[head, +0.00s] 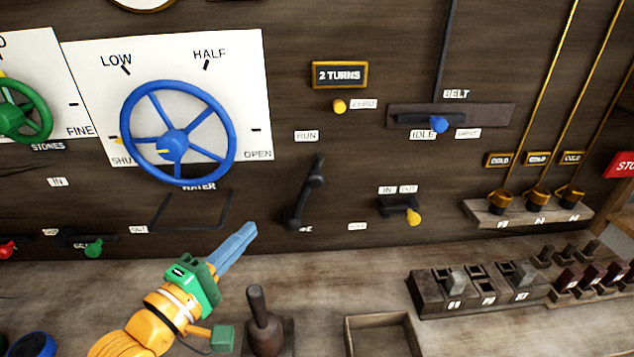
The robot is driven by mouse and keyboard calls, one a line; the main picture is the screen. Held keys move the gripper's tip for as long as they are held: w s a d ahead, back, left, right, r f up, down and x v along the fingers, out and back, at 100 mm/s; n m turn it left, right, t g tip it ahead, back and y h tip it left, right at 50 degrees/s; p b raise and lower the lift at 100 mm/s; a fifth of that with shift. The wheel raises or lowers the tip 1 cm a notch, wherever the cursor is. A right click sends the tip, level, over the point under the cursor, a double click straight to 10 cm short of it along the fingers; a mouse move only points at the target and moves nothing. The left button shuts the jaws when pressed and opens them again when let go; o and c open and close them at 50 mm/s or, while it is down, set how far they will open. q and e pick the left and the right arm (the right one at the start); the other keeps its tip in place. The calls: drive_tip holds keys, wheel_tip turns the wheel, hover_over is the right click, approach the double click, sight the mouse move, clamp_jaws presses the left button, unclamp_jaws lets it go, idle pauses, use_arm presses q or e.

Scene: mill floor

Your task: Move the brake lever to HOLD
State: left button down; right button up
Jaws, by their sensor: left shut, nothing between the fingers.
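The brake lever (305,195) is a dark handle on the wooden wall panel, slanting with its upper end to the right. A RUN label (306,135) is above it. A label that seems to read HOLD (357,226) is low to its right. The name label (305,229) under the lever is partly covered and shows only its last letters. My left gripper (249,231) has blue fingers, shut and empty, pointing up and right. In the picture its tips are left of and slightly below the lever, apart from it. My right gripper is not in view.
A blue water wheel (176,140) is up and left of the lever. A yellow-knobbed in/out lever (402,209) is to its right, and the blue-knobbed belt lever (438,124) is higher. On the bench stand a dark upright stick (262,320), an open tray (382,321) and weights (480,287).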

use_arm(q)
drive_tip(key=w+d+r+p, duration=0.2)
drive_tip(key=w+d+p, duration=0.1)
drive_tip(key=w+d, duration=0.5)
drive_tip(key=shift+w+d+p, duration=0.25)
drive_tip(key=shift+p, duration=0.1)
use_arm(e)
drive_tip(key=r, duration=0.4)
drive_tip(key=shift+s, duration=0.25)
use_arm(q)
drive_tip(key=shift+r, duration=0.1)
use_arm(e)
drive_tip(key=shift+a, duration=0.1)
